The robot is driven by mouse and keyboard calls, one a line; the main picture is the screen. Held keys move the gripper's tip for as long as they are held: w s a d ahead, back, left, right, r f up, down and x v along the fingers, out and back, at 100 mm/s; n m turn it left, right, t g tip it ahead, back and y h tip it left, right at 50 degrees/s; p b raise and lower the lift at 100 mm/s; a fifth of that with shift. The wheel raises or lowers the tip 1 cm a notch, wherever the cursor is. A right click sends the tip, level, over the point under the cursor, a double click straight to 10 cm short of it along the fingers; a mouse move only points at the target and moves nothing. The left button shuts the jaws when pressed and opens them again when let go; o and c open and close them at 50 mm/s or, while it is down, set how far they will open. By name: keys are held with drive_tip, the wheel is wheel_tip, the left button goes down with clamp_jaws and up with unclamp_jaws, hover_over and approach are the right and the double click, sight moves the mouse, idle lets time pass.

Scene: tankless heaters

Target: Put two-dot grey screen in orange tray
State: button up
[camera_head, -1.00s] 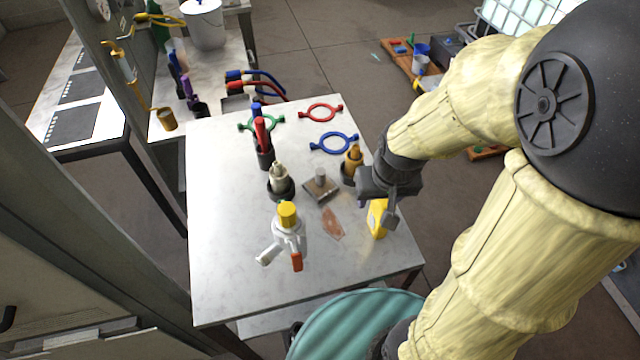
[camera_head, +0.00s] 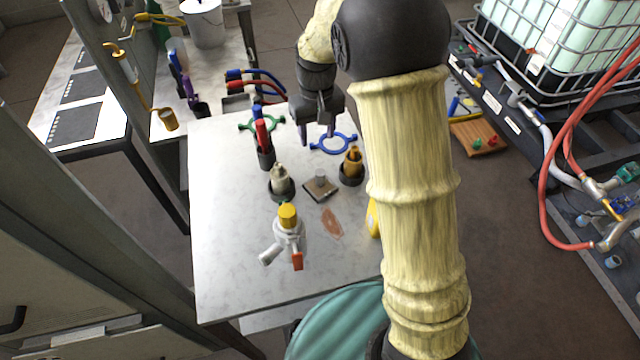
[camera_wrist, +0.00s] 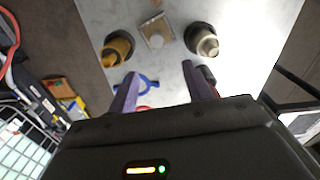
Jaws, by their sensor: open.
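My gripper (camera_head: 317,132) is open and empty, above the back of the marble-topped table, near the blue two-handled ring (camera_head: 333,143). Its two purple-grey fingers also show in the wrist view (camera_wrist: 160,72). A pale grey-white piece (camera_head: 280,176) stands upright in a black round holder; it also shows in the wrist view (camera_wrist: 207,45). An ochre piece (camera_head: 353,160) stands in a similar holder to its right. Dots are too small to make out, so I cannot tell which piece is the two-dot grey screen. I cannot pick out an orange tray with certainty.
Between the holders lies a square plate with a grey cylinder (camera_head: 321,184). A valve with yellow cap (camera_head: 287,216) stands in front. A red-handled tool (camera_head: 263,140) and green ring (camera_head: 246,123) are behind left. An orange-brown board (camera_head: 470,137) lies on the floor, right.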

sight(320, 172)
drive_tip(key=shift+f, duration=0.1)
wheel_tip(320, 172, down, 12)
drive_tip(key=shift+f+p, duration=0.1)
drive_tip(key=shift+p, duration=0.8)
drive_tip(key=shift+s+d+f+p, duration=0.15)
drive_tip(key=shift+f+p, duration=0.25)
drive_tip(key=shift+f, duration=0.9)
drive_tip(key=shift+d+f+p, duration=0.15)
drive_tip(key=shift+f+p, duration=0.25)
drive_tip(key=shift+f, duration=0.85)
clamp_jaws()
